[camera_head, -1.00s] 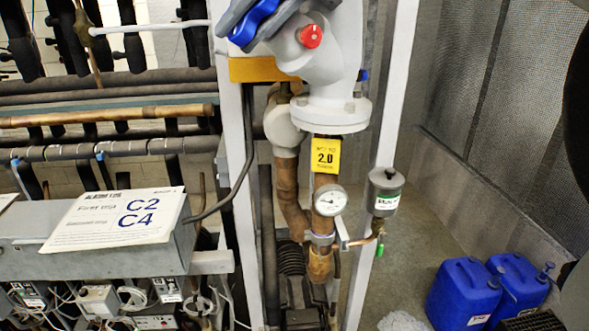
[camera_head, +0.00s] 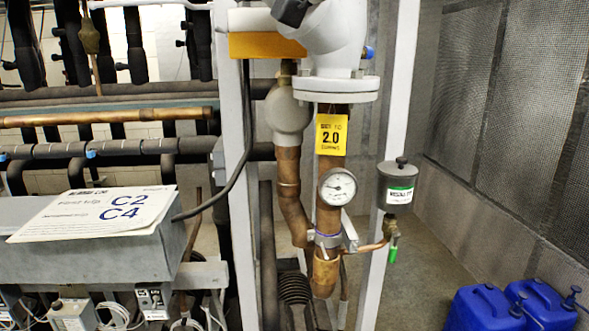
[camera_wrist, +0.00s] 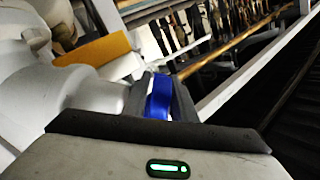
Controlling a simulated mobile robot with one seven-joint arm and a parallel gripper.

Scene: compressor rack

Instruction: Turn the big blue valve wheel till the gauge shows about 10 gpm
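The blue valve wheel shows in the wrist view as a short piece of blue rim (camera_wrist: 159,98). My gripper (camera_wrist: 160,90) has its dark fingers on either side of that rim, close against it. Most of the wheel is hidden or out of frame. A round white gauge (camera_head: 337,187) sits on the copper pipe below the valve. Its needle is small and I cannot read the value.
A yellow tag (camera_head: 331,135) reading 2.0 hangs above the gauge. A grey canister (camera_head: 398,186) is right of it. Pale frame posts (camera_head: 238,150) flank the pipes. A grey box (camera_head: 100,250) stands left. Blue jugs (camera_head: 485,308) are on the floor at right.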

